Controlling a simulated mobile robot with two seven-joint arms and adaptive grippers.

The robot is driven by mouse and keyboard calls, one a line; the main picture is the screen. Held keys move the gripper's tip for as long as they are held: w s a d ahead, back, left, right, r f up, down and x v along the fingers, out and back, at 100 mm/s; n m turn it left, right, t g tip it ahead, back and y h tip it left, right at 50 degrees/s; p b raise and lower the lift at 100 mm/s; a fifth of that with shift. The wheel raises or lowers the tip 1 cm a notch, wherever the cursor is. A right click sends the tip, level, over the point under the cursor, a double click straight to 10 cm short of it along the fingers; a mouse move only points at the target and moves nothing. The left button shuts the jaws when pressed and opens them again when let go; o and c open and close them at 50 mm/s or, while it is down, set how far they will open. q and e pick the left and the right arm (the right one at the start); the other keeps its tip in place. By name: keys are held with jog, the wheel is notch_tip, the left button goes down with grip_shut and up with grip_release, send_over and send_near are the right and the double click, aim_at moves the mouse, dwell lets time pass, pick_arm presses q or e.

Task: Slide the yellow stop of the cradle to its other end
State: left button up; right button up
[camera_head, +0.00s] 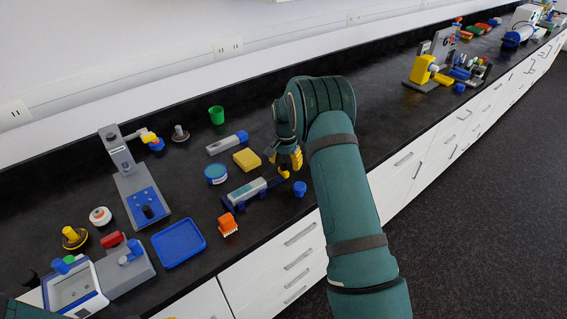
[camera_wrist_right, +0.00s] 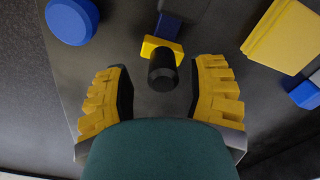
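The cradle (camera_head: 236,203) is a dark blue holder with a grey block (camera_head: 246,190) lying in it, near the front of the bench. Its yellow stop (camera_head: 284,174) sits at the right end, beside my right gripper. In the right wrist view the yellow stop (camera_wrist_right: 150,47) carries a black knob (camera_wrist_right: 162,72) and sits on the blue rail (camera_wrist_right: 170,27). My right gripper (camera_head: 285,160) is open above the stop. In the wrist view its yellow fingers (camera_wrist_right: 160,95) stand apart on both sides of the knob, not touching it. My left gripper is not seen.
A yellow block (camera_head: 247,159) and a round blue piece (camera_head: 299,188) lie close to the cradle. A blue-lidded tub (camera_head: 215,174), an orange brush (camera_head: 228,225) and a blue tray (camera_head: 178,243) stand to its left. The bench's front edge is close.

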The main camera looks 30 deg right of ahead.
aim_at(285, 159)
jog(key=shift+a, duration=0.2)
jog(key=shift+r, duration=0.25)
notch_tip(285, 159, up, 12)
jog(key=shift+f, duration=0.2)
jog(key=shift+s+d+f, duration=0.1)
dwell(0.5)
